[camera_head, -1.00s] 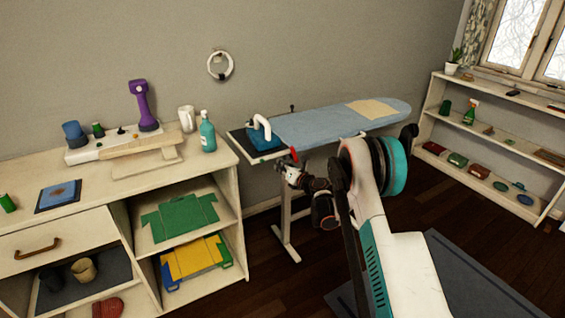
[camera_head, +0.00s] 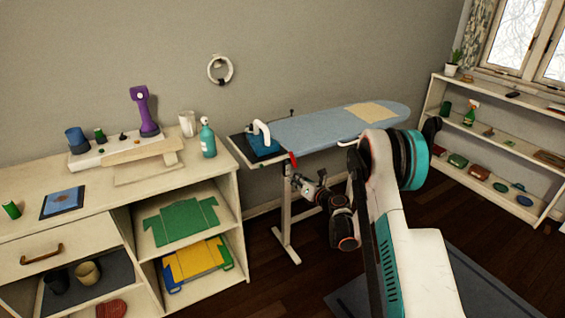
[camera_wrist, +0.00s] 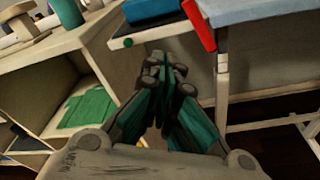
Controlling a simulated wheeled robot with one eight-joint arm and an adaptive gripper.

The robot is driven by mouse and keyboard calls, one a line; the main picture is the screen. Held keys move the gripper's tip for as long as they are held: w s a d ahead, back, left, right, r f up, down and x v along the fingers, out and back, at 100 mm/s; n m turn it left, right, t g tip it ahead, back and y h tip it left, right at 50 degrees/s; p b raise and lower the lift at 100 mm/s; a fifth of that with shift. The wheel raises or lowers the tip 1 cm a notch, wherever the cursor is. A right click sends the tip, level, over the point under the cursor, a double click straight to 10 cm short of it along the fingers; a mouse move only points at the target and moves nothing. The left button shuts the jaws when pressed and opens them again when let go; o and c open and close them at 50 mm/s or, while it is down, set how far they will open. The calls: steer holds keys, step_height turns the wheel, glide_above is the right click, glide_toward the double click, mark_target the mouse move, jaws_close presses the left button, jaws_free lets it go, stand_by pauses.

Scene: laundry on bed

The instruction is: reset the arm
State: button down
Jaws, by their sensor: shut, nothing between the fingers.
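My gripper (camera_wrist: 168,75) is shut and empty in the wrist view, its green-sided fingers together. It is in front of the gap between the white cabinet and the ironing board. In the head view my gripper (camera_head: 297,178) is small and partly hidden, below the left end of the ironing board (camera_head: 320,125). My arm reaches across the right half of that view, bent at a large white and teal joint.
A blue iron (camera_head: 262,140) rests on the board's left end, with a red piece (camera_head: 294,160) at the edge. The white cabinet (camera_head: 215,165) stands left, holding bottles and folded cloths. A low shelf (camera_head: 490,150) stands right. Dark floor is open between.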

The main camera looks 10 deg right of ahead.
steer(key=s+a+r+n+g, duration=0.25)
steer(key=s+r+n, duration=0.25)
steer(key=r+n, duration=0.3)
steer(key=s+a+r+n+g, duration=0.1)
steer(key=s+a+r+n, duration=0.4)
steer(key=r, duration=0.5)
steer(key=s+r+n+g+h, duration=0.1)
steer(key=s+r+n, duration=0.35)
steer(key=s, duration=0.25)
steer(key=s+r+n+g+h, duration=0.1)
steer(key=s+r+n, duration=0.2)
steer(key=s+n, duration=0.3)
steer(key=s+d+f+n+g+h, duration=0.1)
steer(key=s+n+h, duration=0.1)
steer(key=s+n, duration=0.5)
steer(key=s+d+f+n+g+h, duration=0.2)
steer(key=s+n, duration=0.4)
steer(key=s, duration=1.4)
steer(key=shift+s+d+n, duration=0.2)
steer(key=shift+n, duration=0.15)
